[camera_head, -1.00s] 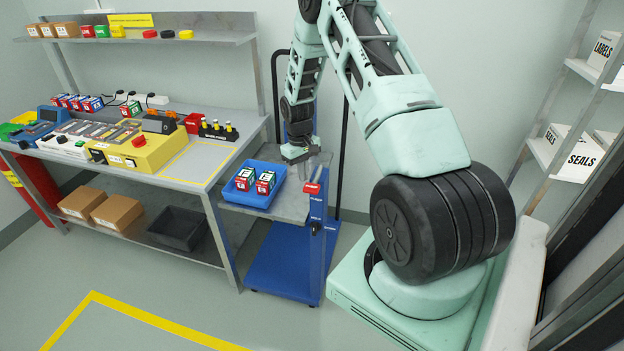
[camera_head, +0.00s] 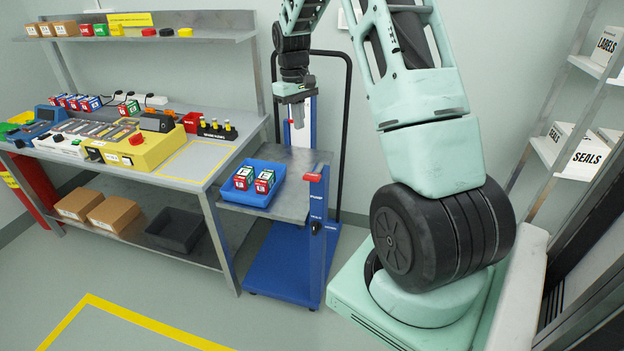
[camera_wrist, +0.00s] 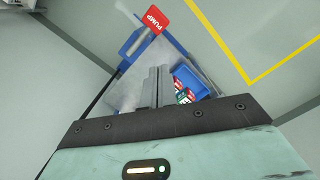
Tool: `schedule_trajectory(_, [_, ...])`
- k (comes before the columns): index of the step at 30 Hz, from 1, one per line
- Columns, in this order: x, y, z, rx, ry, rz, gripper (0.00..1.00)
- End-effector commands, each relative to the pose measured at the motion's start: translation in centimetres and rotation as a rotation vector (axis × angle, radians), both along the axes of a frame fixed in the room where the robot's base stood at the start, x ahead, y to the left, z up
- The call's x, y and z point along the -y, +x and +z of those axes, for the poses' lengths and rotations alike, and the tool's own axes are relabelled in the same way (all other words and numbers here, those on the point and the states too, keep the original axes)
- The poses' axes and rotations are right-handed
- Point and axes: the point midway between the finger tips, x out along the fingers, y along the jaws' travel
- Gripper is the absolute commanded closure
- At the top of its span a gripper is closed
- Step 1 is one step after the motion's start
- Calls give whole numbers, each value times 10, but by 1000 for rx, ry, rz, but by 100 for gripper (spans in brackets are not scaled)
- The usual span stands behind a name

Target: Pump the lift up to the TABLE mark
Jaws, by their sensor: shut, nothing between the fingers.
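The lift has a blue base (camera_head: 285,262) and a grey platform (camera_head: 292,158) bearing a blue tray (camera_head: 247,197) with two red, white and green boxes (camera_head: 264,181). A blue post (camera_head: 317,225) stands at its front right, with a red pump handle (camera_head: 318,177) at the top. In the wrist view the red handle (camera_wrist: 152,20) reads PUMP and lies beyond my fingers. My gripper (camera_head: 298,124) is above the back of the platform, shut and empty, apart from the handle. It also shows in the wrist view (camera_wrist: 156,75). I cannot make out the TABLE mark.
A workbench (camera_head: 215,172) with a yellow control box (camera_head: 130,150) and several small items stands left of the lift. A black push frame (camera_head: 348,120) rises behind the lift. Shelves (camera_head: 560,150) are at the right. The floor in front is clear.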

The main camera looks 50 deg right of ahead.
Motion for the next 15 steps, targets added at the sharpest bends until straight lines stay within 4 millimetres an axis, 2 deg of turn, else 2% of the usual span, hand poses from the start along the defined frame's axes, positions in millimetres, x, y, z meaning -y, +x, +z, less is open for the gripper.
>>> schedule_trajectory(6, [0, 2, 17, 1, -1, 0, 100])
schedule_trajectory(15, [0, 2, 18, 0, 0, 0, 100])
